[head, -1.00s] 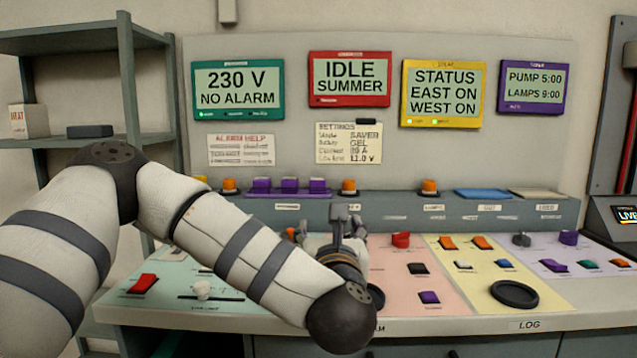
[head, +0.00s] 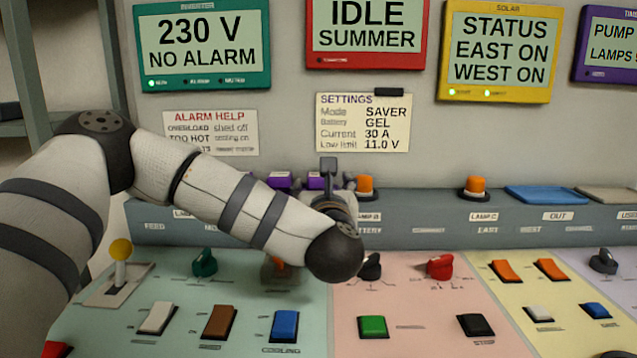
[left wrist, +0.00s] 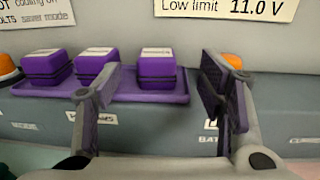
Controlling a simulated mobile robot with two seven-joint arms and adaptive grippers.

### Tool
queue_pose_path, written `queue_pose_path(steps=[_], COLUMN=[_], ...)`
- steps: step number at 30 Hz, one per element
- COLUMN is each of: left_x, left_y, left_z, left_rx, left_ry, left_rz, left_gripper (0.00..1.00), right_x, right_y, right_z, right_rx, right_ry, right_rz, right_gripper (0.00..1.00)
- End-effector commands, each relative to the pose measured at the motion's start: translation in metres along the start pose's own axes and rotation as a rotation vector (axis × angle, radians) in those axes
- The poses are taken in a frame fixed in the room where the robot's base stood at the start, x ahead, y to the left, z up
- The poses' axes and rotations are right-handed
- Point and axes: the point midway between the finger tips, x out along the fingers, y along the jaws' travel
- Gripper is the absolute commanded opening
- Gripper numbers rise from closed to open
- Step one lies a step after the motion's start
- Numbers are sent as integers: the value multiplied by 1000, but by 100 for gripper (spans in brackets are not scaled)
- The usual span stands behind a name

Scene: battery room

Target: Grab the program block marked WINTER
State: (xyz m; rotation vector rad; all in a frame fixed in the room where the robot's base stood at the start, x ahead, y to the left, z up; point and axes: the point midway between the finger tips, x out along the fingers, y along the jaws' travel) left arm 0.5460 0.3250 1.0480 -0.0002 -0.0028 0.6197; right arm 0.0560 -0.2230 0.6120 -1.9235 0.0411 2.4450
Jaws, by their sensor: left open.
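Three purple blocks with white top labels stand in a row on a purple tray (left wrist: 130,98) in the left wrist view: left (left wrist: 44,68), middle (left wrist: 95,66) and right (left wrist: 157,70). The labels are too blurred to read, so I cannot tell which says WINTER. My left gripper (left wrist: 162,84) is open and empty, its fingers framing the right block from the near side; its left finger overlaps the middle block's edge. In the head view the left gripper (head: 332,175) partly covers the right block (head: 314,181); the middle block (head: 279,181) shows above my arm.
Orange lamps flank the tray, one right of it (head: 365,186). A settings note (head: 363,122) hangs above on the wall panel. Below the ledge, the sloped console carries knobs, a yellow-topped lever (head: 121,252) and several switches. A blue tray (head: 545,195) lies farther right.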

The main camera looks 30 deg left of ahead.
Motion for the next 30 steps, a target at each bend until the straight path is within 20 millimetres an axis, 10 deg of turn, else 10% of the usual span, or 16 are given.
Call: queue_pose_path(steps=[12,20,27,30], left_x=[68,75,74,74], left_y=[4,4,4,4], left_z=[-2,-2,-1,-1], left_rx=[1,1,1,1], left_ry=[1,1,1,1], left_rz=[3,0,0,0], left_gripper=[63,63,13,10], right_x=[1,2,2,2], right_y=[0,0,0,0], right_z=[0,1,0,0], right_rx=[0,0,0,0], right_ry=[-3,-4,-3,-3], right_rz=[0,0,0,0], right_gripper=[59,59,59,59])
